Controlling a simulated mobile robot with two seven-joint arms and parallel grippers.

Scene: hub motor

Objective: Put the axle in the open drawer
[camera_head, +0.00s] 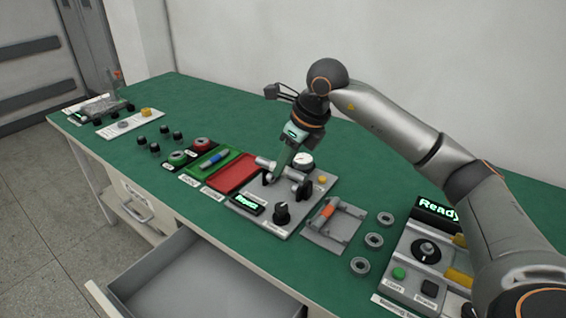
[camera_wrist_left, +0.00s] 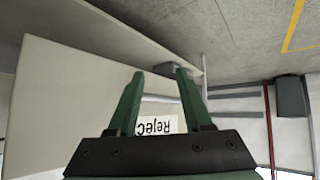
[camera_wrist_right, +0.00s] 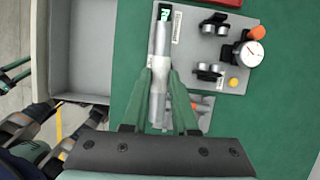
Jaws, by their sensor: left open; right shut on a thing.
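The axle is a silver stepped rod. My left gripper (camera_wrist_left: 158,75) is open and empty, pointing at a pale panel marked "Reject".
The test panel (camera_head: 250,205) carries a gauge (camera_head: 303,160), clamps and knobs. Beside it are a red tray (camera_head: 235,172), a grey fixture with an orange part (camera_head: 328,211), several rings (camera_head: 374,240) and a "Ready" machine (camera_head: 425,255). The back of the green table (camera_head: 205,105) is clear.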

